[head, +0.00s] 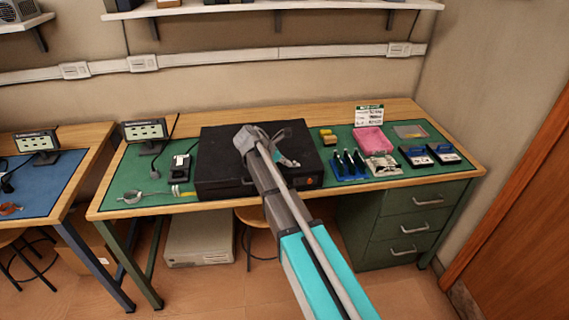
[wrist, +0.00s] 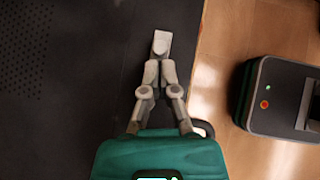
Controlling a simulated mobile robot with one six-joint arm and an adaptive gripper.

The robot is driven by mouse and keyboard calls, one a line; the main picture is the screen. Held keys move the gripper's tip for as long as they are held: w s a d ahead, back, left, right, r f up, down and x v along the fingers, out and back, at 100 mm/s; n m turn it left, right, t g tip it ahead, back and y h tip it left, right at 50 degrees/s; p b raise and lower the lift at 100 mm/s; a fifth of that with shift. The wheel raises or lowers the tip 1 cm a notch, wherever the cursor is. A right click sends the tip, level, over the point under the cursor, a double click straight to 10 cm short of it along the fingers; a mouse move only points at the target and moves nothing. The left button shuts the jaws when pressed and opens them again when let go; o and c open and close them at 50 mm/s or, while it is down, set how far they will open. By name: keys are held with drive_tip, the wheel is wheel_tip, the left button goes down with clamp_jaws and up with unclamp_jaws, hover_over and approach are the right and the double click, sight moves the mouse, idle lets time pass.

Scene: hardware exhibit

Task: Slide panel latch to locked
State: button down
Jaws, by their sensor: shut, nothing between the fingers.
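A wide black case (head: 215,165) with a flat top lies on the green bench mat, and its dark top, perforated at the left, also fills the left of the wrist view (wrist: 60,100). My gripper (wrist: 161,48) is shut and empty, over the case's top near its edge. In the head view my gripper (head: 292,163) is small and partly covered by my arm, above the right half of the case. I cannot tell whether it touches the case.
A red button (head: 311,181) sits at the case's front right. Right of it are a blue tool rack (head: 349,170), a pink tray (head: 373,139) and two blue-black boxes (head: 416,157). Left are a small black device (head: 180,166) and a display (head: 145,131). A shelf (head: 270,5) hangs above.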

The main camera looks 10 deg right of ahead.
drive_tip(key=shift+d, duration=1.3)
drive_tip(key=shift+a, duration=0.1)
drive_tip(key=shift+s+a, duration=0.15)
drive_tip(key=shift+a, duration=0.4)
drive_tip(key=a, duration=0.3)
drive_tip(key=shift+s+r+p, duration=0.3)
drive_tip(key=shift+s, duration=0.05)
drive_tip(key=p+v, duration=0.5)
drive_tip(key=v, duration=0.2)
drive_tip(key=shift+p+v, duration=0.75)
drive_tip(key=shift+v, duration=0.5)
drive_tip(key=shift+f, duration=0.15)
